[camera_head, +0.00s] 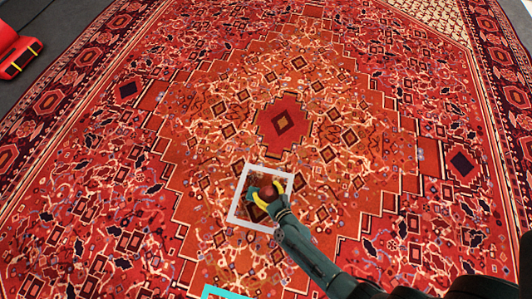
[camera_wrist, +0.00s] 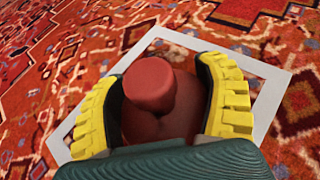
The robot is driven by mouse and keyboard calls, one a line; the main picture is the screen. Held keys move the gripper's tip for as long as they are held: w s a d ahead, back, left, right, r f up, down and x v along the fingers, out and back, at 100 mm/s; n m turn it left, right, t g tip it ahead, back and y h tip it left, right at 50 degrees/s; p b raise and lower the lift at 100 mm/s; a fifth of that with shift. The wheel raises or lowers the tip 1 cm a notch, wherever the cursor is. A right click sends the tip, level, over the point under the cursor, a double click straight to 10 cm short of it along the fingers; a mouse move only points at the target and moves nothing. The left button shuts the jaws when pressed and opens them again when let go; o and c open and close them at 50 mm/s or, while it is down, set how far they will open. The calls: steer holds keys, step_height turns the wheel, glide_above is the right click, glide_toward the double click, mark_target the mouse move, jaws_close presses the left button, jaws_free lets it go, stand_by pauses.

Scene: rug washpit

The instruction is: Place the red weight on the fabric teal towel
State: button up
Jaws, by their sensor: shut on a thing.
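The red weight (camera_wrist: 152,88), with a rounded knob on a wider base, stands between the two yellow fingers of my gripper (camera_wrist: 160,100) in the wrist view. My gripper is shut on it. In the head view, my gripper (camera_head: 266,200) is over the white square outline on the rug, and the weight (camera_head: 268,191) shows only as a small dark red patch. I cannot tell whether the weight touches the rug. A bright teal strip (camera_head: 225,293) shows at the bottom edge of the head view; I cannot tell whether it belongs to the towel. No towel cloth is clearly visible.
A white square outline (camera_head: 235,196) surrounds the spot under my gripper. The patterned red rug (camera_head: 330,80) fills most of the view and looks clear around it. A red object with yellow stripes (camera_head: 18,50) lies on the grey floor at the upper left.

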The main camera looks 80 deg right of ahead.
steer(key=shift+w+d+r, duration=0.2)
steer(key=shift+d+r, duration=0.05)
steer(key=shift+f, duration=0.15)
steer(key=o, duration=1.2)
steer(key=shift+s+a+f, duration=0.1)
steer(key=shift+s+a, duration=0.05)
